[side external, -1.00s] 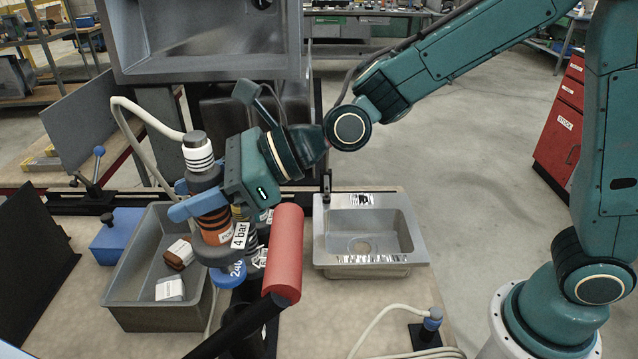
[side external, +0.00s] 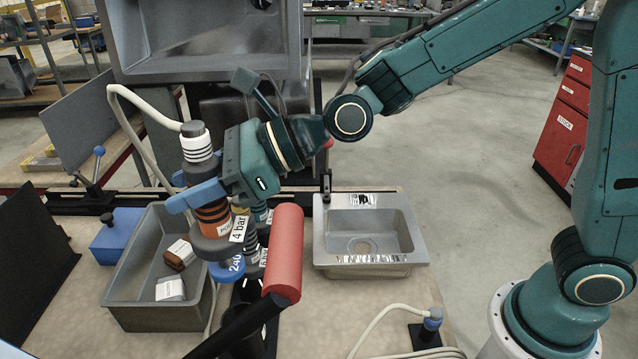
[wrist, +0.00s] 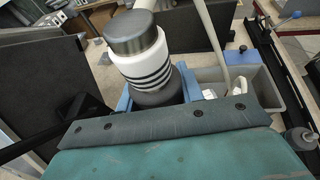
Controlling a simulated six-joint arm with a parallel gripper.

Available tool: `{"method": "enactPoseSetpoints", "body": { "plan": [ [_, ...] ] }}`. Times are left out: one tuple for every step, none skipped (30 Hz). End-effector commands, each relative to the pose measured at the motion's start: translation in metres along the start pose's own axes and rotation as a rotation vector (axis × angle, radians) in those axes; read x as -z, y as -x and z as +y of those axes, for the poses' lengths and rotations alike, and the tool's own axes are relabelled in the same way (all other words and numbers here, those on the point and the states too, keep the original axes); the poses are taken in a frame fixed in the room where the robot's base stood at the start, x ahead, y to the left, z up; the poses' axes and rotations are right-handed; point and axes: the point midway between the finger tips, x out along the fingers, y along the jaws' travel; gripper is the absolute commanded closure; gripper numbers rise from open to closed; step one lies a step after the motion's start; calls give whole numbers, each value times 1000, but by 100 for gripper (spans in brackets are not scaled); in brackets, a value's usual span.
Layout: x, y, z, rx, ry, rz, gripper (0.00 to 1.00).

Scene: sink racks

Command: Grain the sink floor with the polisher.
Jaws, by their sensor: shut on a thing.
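My gripper (side external: 196,197) is shut on the polisher (side external: 211,204), an orange and dark tool with a white striped collar, a "4 bar" label and a blue disc marked 240 at its lower end. The polisher is tilted and held in the air, in front of the grey bin at the left. In the wrist view the polisher's grey cap and white striped collar (wrist: 139,50) show between the blue fingers. The sink (side external: 368,236), a small steel basin with a drain, lies on the bench to the right, apart from the polisher.
The grey bin (side external: 128,314) holds a brown and a white block. A red padded roller (side external: 284,250) on a black arm stands between bin and sink. Other tools partly show behind the polisher. A pale hose (side external: 120,92) runs from the polisher's top. A hose fitting (side external: 432,320) stands front right.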

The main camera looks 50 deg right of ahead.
Motion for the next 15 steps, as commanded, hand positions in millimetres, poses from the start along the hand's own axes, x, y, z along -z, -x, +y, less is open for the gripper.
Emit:
{"method": "enactPoseSetpoints", "body": {
  "plan": [
    [-2, 1, -1, 2, 1, -6, 99],
    [-1, 1, -2, 3, 1, -6, 99],
    [0, 2, -4, 4, 1, -5, 99],
    [1, 2, -5, 4, 0, -5, 99],
    [3, 3, -6, 5, 0, -5, 99],
    [5, 4, -9, 6, -2, -5, 99],
    [6, 5, -11, 7, -3, -5, 99],
    [9, 6, -14, 8, -2, -4, 99],
    [12, 8, -17, 10, -4, -4, 99],
    [14, 10, -20, 11, -5, -4, 99],
    [17, 11, -23, 12, -4, -4, 99],
    [20, 14, -28, 14, -6, -4, 99],
    [23, 16, -31, 15, -6, -4, 99],
    [27, 18, -34, 17, -7, -3, 99],
    [31, 21, -39, 17, -8, -3, 99]
  ]
}}
